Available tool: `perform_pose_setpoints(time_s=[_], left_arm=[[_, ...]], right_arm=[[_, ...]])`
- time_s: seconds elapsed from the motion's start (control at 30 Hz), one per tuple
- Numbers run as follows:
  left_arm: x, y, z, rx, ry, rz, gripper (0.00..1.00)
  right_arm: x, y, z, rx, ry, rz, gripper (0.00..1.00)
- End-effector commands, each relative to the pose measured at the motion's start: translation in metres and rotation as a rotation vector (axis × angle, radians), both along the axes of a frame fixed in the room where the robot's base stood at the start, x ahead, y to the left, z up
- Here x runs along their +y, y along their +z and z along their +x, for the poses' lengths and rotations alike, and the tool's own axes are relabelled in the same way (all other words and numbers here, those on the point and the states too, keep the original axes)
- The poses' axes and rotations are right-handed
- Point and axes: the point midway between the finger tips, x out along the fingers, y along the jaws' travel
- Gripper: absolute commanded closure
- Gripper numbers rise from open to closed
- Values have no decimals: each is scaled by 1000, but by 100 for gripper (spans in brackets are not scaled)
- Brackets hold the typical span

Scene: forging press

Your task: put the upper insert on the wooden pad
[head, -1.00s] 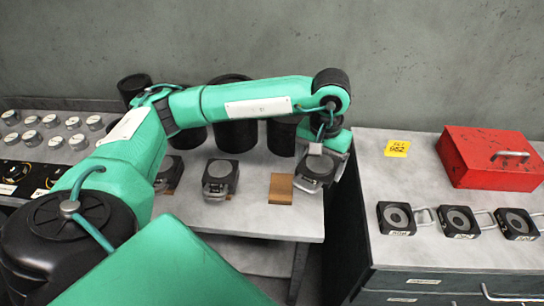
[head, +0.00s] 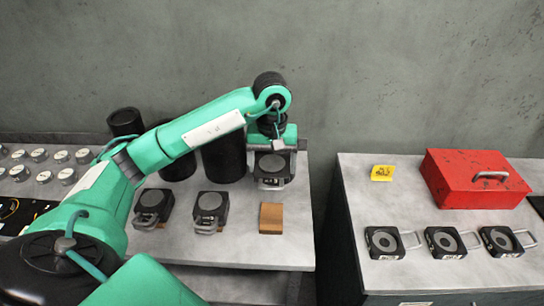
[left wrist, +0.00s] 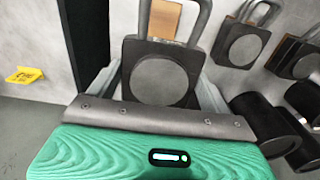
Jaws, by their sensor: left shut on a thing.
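The upper insert (head: 271,165), a dark square block with a round grey disc and a metal loop handle, is held in my left gripper (head: 272,151). In the left wrist view the insert (left wrist: 158,82) sits between the two fingers, handle pointing away. The wooden pad (head: 271,221) is a bare brown block near the front right of the grey table. The insert is beyond the pad, toward the wall, and apart from it. In the left wrist view the pad (left wrist: 165,16) shows partly behind the handle. My right gripper is not in view.
Two similar dark inserts (head: 153,206) (head: 210,209) stand left of the pad. Black cylinders (head: 224,160) stand at the back. A gap separates this table from a right-hand cabinet with a red box (head: 473,180) and three ring-faced blocks (head: 445,242).

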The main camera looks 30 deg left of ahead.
Motion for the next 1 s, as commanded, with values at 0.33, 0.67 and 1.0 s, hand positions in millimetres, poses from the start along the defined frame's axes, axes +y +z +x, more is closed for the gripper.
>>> perform_pose_setpoints(time_s=[0.33, 0.67, 1.0], left_arm=[[0, -64, -1, 0, 0, -1, 89], [0, -107, 1, -4, -2, -1, 89], [-1, -132, 0, -2, 0, -2, 89]], right_arm=[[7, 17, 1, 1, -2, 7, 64], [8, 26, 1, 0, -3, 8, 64], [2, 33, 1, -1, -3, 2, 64]])
